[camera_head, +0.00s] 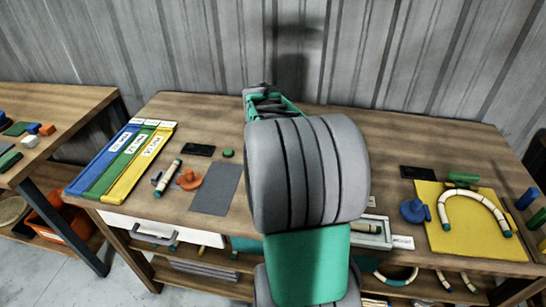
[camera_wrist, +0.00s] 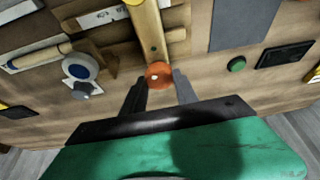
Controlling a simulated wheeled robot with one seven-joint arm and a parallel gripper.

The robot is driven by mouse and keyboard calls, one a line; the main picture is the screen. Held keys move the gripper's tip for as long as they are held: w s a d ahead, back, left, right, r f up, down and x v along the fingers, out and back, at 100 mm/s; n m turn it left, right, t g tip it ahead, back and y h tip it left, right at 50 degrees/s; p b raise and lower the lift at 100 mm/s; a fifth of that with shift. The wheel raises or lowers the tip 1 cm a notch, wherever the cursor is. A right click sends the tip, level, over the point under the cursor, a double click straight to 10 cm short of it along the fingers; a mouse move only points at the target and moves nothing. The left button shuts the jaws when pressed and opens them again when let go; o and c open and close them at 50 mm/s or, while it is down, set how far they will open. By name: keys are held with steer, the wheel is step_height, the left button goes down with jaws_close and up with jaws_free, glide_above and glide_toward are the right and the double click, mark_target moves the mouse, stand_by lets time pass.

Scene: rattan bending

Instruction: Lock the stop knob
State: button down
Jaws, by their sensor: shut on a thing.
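The stop knob, a round orange-red knob (camera_wrist: 158,73), sits at the near end of a yellow bar (camera_wrist: 150,35) in the wrist view. My gripper (camera_wrist: 159,80) has its two dark fingers closed on either side of the knob. In the head view my own arm covers the knob and the yellow bar. Only the back of my gripper's wrist shows there, near the table's far edge, and the fingertips are hidden. I cannot tell how far the knob is turned.
A grey mat (camera_head: 215,188), a green button (camera_head: 228,153) and a black device (camera_head: 197,149) lie left of my arm. A blue round piece (camera_head: 412,210) and a yellow board (camera_head: 465,238) with a curved cane (camera_head: 475,197) are at right.

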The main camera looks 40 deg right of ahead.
steer(key=shift+w+r+m+g+h, duration=0.15)
steer(key=shift+m+g, duration=0.25)
steer(key=shift+m, duration=0.75)
steer(key=shift+f+m+g+h, duration=0.1)
steer(key=shift+m+g+h, duration=0.25)
steer(key=shift+m, duration=0.8)
steer(key=c, duration=0.9)
jaws_free()
steer(key=shift+c, duration=0.2)
steer(key=w+v, duration=0.1)
steer(key=v, duration=0.6)
steer(key=shift+s+r, duration=0.4)
steer(key=shift+s, duration=0.1)
steer(key=shift+a, duration=0.1)
